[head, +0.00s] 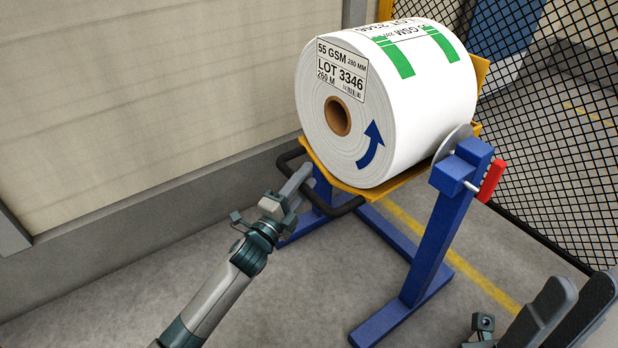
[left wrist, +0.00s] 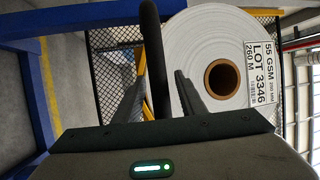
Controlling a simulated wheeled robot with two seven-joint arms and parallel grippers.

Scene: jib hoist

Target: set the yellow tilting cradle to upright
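The yellow tilting cradle (head: 398,187) carries a large white roll (head: 425,100) lying on its side, its core facing the front left. A black handle loop (head: 347,209) sticks out from the cradle's front. My left gripper (head: 303,180) is at the left part of this loop. In the left wrist view the black bar (left wrist: 153,50) runs between the two spread fingers (left wrist: 158,98), with gaps beside it. A red lever (head: 491,181) sits at the right of the blue stand (head: 428,240). My right gripper (head: 583,284) is at the lower right, fingertips apart and empty, away from the cradle.
A beige wall (head: 150,90) with a grey base runs along the left. A black mesh fence (head: 545,130) stands behind and to the right. The stand's blue feet reach across the floor, beside a yellow line (head: 480,280). The floor at front centre is clear.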

